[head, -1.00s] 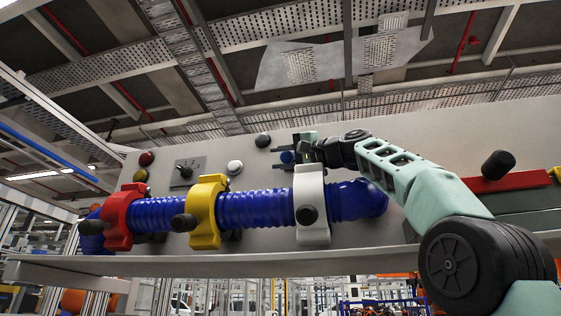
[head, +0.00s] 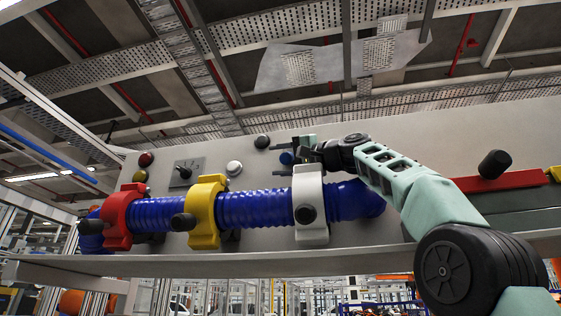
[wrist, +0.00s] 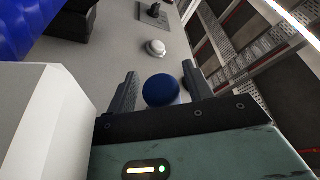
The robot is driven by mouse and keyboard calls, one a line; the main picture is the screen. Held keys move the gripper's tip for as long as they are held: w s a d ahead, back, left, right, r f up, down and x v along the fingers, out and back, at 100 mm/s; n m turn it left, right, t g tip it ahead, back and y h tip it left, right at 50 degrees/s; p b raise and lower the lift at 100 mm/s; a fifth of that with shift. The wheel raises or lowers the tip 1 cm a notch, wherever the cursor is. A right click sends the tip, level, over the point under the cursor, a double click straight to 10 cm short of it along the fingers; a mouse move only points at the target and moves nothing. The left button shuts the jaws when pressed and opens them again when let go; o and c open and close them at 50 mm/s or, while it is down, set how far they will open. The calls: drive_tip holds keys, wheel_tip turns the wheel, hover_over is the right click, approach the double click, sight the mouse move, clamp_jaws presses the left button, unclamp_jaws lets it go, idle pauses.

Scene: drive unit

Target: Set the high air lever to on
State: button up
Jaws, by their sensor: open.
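No label marks which part is the high air lever. A grey switch plate with a black knob (head: 184,172) is on the upright panel, left of my gripper; the knob also shows at the top of the wrist view (wrist: 154,10). My gripper (head: 281,160) is open and empty, at the panel above the white clamp. In the wrist view a round blue button (wrist: 161,90) sits between the open fingers (wrist: 158,78). Contact cannot be told. The blue button shows partly in the head view (head: 287,158).
A blue hose (head: 262,208) runs below, with red (head: 118,222), yellow (head: 205,213) and white (head: 310,190) clamps. A white button (head: 234,168) and a black button (head: 262,142) are left of my gripper. A red bar (head: 500,181) is at right.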

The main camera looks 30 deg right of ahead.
wheel_tip(320, 180, up, 10)
drive_tip(key=p, duration=0.8)
drive_tip(key=shift+f+p, duration=0.2)
drive_tip(key=shift+p, duration=0.1)
drive_tip(key=shift+s+r, duration=0.15)
drive_tip(key=shift+r, duration=0.2)
drive_tip(key=shift+a, duration=0.1)
